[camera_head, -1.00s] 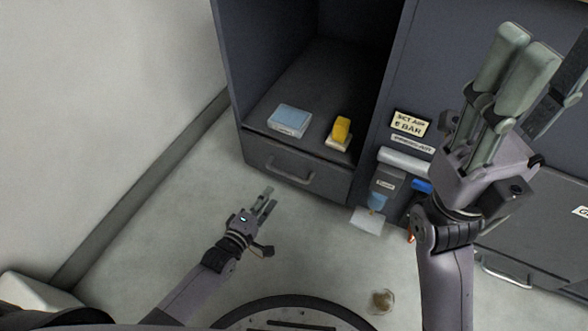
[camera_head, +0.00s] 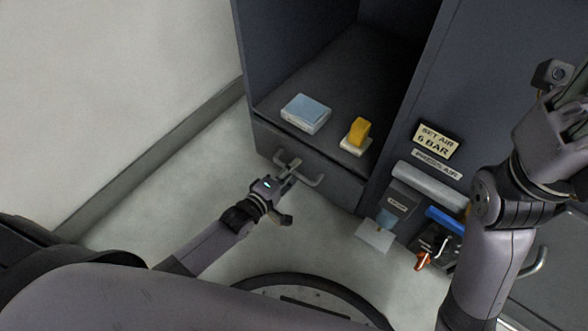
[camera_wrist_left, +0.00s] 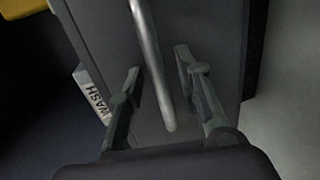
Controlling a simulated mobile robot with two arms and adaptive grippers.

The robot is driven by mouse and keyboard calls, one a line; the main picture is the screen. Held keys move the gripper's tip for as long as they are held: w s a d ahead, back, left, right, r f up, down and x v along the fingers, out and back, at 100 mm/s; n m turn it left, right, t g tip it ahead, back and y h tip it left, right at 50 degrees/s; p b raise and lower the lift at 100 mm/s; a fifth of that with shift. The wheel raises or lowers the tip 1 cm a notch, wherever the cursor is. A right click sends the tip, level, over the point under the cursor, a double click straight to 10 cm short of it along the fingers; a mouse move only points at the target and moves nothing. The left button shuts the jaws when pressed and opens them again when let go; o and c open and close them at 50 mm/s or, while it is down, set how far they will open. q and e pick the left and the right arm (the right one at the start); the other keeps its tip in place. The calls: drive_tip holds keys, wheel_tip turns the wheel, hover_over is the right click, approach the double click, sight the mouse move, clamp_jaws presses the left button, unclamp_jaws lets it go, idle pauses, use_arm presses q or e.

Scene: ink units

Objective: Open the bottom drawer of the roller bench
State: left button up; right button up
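The bottom drawer (camera_head: 340,188) is a dark grey front low in the bench (camera_head: 245,70), below the open compartment, and looks shut. Its metal bar handle (camera_head: 314,183) is partly covered by my left gripper (camera_head: 292,168), which is at the handle. In the left wrist view, the handle (camera_wrist_left: 150,60) runs between the two spread fingers of my left gripper (camera_wrist_left: 158,80), with gaps on both sides. The fingers are open, and I see no grip on the bar. My right gripper (camera_head: 572,110) is at the upper right, its fingers mostly cut off by the frame edge.
A light blue box (camera_head: 306,112) and a yellow item on a pale block (camera_head: 357,134) sit on the compartment floor. Right of the drawer are a paper roll (camera_head: 428,183), a blue item (camera_head: 445,220) and an orange-red one (camera_head: 422,261). A wall is on the left.

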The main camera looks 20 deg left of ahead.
use_arm(q)
clamp_jaws()
idle(0.7)
